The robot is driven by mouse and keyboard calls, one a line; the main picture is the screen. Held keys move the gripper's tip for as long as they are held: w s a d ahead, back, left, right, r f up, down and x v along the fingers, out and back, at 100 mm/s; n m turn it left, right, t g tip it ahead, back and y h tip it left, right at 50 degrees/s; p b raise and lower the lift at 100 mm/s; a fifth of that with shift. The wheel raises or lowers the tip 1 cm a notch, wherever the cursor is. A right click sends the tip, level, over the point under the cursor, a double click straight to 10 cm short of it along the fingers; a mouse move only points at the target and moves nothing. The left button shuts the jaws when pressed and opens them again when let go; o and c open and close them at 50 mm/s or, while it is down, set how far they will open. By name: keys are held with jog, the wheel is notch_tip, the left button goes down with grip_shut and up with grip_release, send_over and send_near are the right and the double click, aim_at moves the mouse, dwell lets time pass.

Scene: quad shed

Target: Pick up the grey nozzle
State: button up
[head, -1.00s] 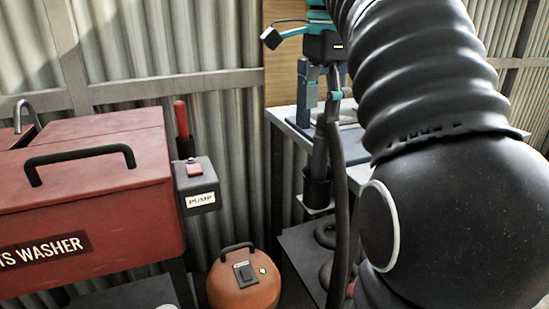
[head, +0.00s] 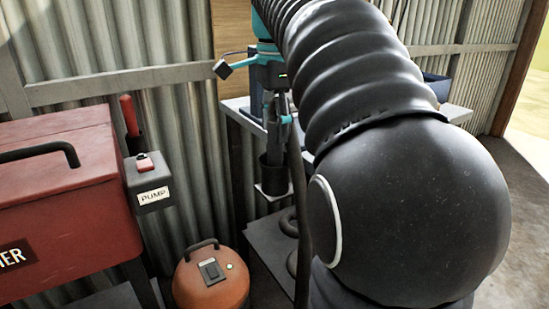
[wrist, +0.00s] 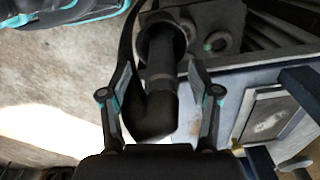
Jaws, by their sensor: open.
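The grey nozzle (wrist: 160,75) is a dark grey tube with a bent elbow at its near end. It stands in a round dark holder cup (wrist: 181,37), which also shows in the head view (head: 271,178). My gripper (wrist: 160,72) is open, with one finger on each side of the tube and gaps visible between. In the head view my gripper (head: 278,122) is above the cup, pointing down. The nozzle is hard to separate from the fingers there. The part inside the cup is hidden.
A grey bench (head: 235,108) stands behind the holder against the corrugated wall. A dark hose (head: 299,220) hangs beside the cup. An orange round canister (head: 212,285) and a red parts washer (head: 60,215) with a pump box (head: 150,180) stand to the left.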

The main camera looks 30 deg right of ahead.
aim_at(275, 145)
notch_tip(275, 145, down, 5)
jog(key=shift+w+r+b, duration=0.1)
jog(key=shift+r+b, duration=0.1)
jog(key=shift+b, duration=0.25)
grip_shut()
